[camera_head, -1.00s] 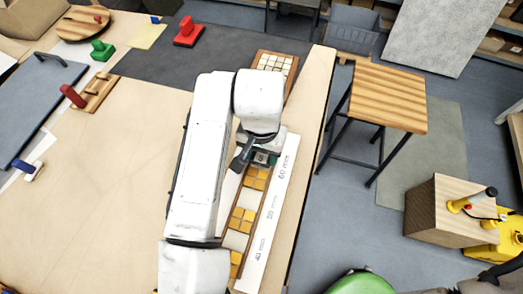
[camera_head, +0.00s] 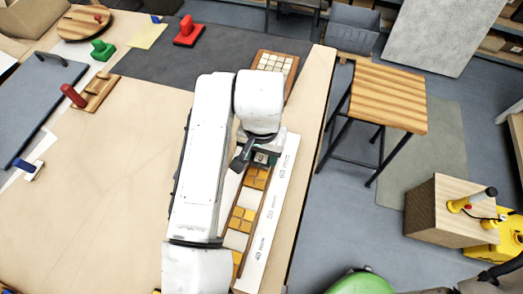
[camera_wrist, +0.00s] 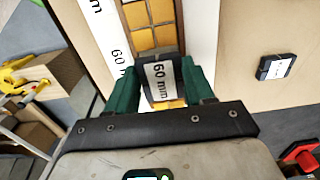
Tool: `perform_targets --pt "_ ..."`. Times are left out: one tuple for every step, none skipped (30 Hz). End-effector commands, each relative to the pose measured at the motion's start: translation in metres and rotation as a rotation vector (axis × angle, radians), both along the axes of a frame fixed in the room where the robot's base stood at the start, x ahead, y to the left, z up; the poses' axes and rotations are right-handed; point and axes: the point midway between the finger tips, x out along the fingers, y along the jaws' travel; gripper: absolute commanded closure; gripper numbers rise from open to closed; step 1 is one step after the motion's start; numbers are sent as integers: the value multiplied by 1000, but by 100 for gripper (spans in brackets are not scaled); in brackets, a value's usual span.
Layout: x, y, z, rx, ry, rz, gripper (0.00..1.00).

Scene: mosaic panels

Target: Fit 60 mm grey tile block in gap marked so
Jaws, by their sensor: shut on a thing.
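My gripper (camera_wrist: 161,84) is shut on a dark block with a white "60 mm" label (camera_wrist: 159,76), its green fingers on either side. In the head view my gripper (camera_head: 258,156) is over the far part of a long, narrow wood-framed panel (camera_head: 232,225) with yellow tiles and pale stretches. The block is in line with the panel's channel, with yellow tiles (camera_wrist: 152,38) on one side and a bit of yellow on the other. A white strip (camera_head: 262,228) beside the panel carries size marks, 60 mm nearest the block. The gap under the block is hidden; I cannot tell how deep the block sits.
Another dark labelled block (camera_wrist: 276,67) lies apart on the bench in the wrist view. A framed tile panel (camera_head: 274,64) lies beyond my gripper. A red-handled tool (camera_head: 188,32) stands on the dark mat. The bench's right edge is close, with a wooden stool (camera_head: 388,97) beyond.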

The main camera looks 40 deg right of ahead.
Motion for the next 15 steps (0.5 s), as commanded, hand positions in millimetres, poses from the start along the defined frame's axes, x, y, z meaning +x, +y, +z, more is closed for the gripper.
perform_targets --pt "0 0 -2 0 0 0 80" --pt "0 0 -3 0 0 0 80" --pt "0 0 -4 0 0 0 80" --pt "0 0 -4 0 0 0 80" --pt "0 0 -5 0 0 0 80" --pt "0 0 -6 0 0 0 80" --pt "0 0 -7 0 0 0 80" --pt "0 0 -7 0 0 0 80" --pt "0 0 -8 0 0 0 80" --pt "0 0 -9 0 0 0 80" --pt "0 0 -10 0 0 0 80" --pt "0 0 -11 0 0 0 80" --pt "0 0 -11 0 0 0 80" --pt "0 0 -12 0 0 0 80" --pt "0 0 -13 -1 1 0 80"
